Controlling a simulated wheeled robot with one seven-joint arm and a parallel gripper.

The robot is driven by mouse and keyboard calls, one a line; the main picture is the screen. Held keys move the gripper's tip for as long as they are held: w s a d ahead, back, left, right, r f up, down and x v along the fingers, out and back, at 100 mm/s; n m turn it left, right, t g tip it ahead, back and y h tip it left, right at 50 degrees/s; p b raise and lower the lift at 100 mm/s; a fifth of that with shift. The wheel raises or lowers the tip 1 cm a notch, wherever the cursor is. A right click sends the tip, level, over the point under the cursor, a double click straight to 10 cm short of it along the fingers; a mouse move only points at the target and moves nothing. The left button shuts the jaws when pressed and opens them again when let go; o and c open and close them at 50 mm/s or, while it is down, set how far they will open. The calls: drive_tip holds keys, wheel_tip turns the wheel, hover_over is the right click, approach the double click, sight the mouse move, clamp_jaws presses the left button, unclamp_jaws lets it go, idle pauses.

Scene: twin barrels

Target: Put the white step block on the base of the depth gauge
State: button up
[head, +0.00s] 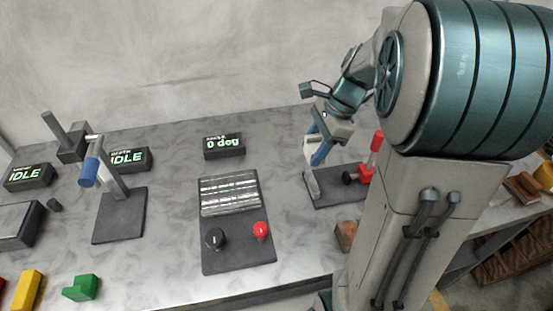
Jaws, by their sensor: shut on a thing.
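The depth gauge is a stand at the left of the head view, with a grey post, a blue cylinder and a flat dark base (118,222). The top of the base looks bare. My gripper (316,153) is far to the right of it, above a dark fixture at the back right. It is shut on a pale piece that looks like the white step block (309,147). My gripper's fingers partly hide the block, so its full shape is unclear.
The fixture (338,200) under my gripper has a grey post and a red-topped part. A panel (238,255) with black and red knobs lies mid-table. A display reading 0 deg (224,147) stands behind it. Green (80,289) and yellow (28,290) blocks sit front left.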

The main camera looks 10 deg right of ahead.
hover_over(266, 175)
drive_tip(key=d, duration=0.1)
drive_tip(key=f, duration=0.6)
drive_tip(key=shift+w+d+f, duration=0.15)
drive_tip(key=shift+d+f, duration=0.05)
drive_tip(key=shift+f, duration=2.15)
drive_tip(key=shift+f, duration=0.1)
drive_tip(key=o, duration=1.3)
drive_tip(key=shift+c, duration=0.2)
